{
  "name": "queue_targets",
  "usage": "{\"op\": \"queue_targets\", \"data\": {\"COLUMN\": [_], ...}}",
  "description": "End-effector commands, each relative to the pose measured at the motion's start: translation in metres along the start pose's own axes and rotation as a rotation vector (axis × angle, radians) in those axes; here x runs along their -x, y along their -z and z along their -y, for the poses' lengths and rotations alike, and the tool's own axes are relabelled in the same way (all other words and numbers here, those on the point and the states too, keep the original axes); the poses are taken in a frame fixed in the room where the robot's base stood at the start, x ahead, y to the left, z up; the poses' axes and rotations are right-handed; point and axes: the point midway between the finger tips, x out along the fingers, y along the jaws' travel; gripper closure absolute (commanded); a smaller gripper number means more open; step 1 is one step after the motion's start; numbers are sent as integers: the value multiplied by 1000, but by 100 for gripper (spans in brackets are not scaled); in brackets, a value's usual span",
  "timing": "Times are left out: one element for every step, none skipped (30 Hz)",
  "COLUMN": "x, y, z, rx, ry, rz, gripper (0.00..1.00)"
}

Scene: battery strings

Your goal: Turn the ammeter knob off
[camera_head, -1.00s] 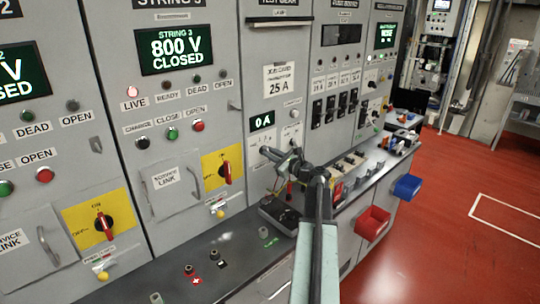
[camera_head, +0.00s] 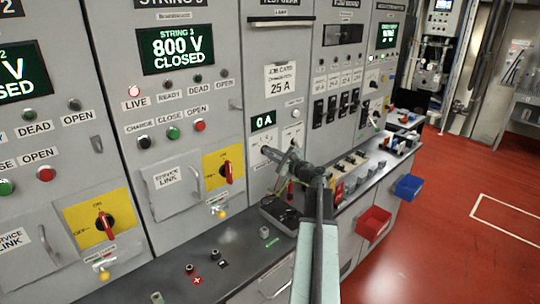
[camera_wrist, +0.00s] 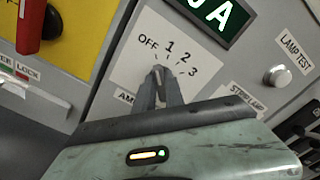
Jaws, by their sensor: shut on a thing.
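The ammeter's pale dial plate (camera_wrist: 140,58) is marked OFF, 1, 2 and 3 in the wrist view. The ammeter knob (camera_wrist: 157,71) is mostly covered by my fingertips, and I cannot tell which mark it points to. My gripper (camera_wrist: 160,84) is shut on the knob, with its fingers reaching up to the plate. The dark display (camera_wrist: 222,14) above shows an A reading.
A yellow plate with a red switch handle (camera_head: 228,172) is left of my gripper. A LAMP TEST button (camera_wrist: 277,76) and a second label are on the right. The bench (camera_head: 225,250) runs below, carrying a dark box (camera_head: 281,214). Red (camera_head: 373,223) and blue bins hang in front.

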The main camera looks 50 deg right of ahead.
Motion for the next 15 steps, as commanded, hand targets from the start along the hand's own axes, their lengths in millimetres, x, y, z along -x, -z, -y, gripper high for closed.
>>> {"op": "queue_targets", "data": {"x": [-1, -1, -1, -1, -1, -1, -1, -1, -1, 0, 0, 0, 0, 0, 0], "y": [-1, -1, -1, -1, -1, 0, 0, 0, 0, 0, 0, 0, 0, 0, 0], "z": [1, 1, 1, 1, 1, 1, 1, 1, 1, 1, 1, 1, 1, 1, 1], "rx": [-1, -1, -1, -1, -1, -2, -2, -2, -1, -1, -1, -1, -1, -1, -1], "ry": [3, 3, 3, 3, 3, 3, 3, 3, 3, 3, 2, 2, 2, 2, 2], "rz": [2, 2, 2, 2, 1, 1, 1, 1, 1, 0, 0, 0, 0, 0, 0], "gripper": [100, 100, 100, 100, 84, 72, 65, 65, 65, 65, 65, 65, 65, 65, 65]}}
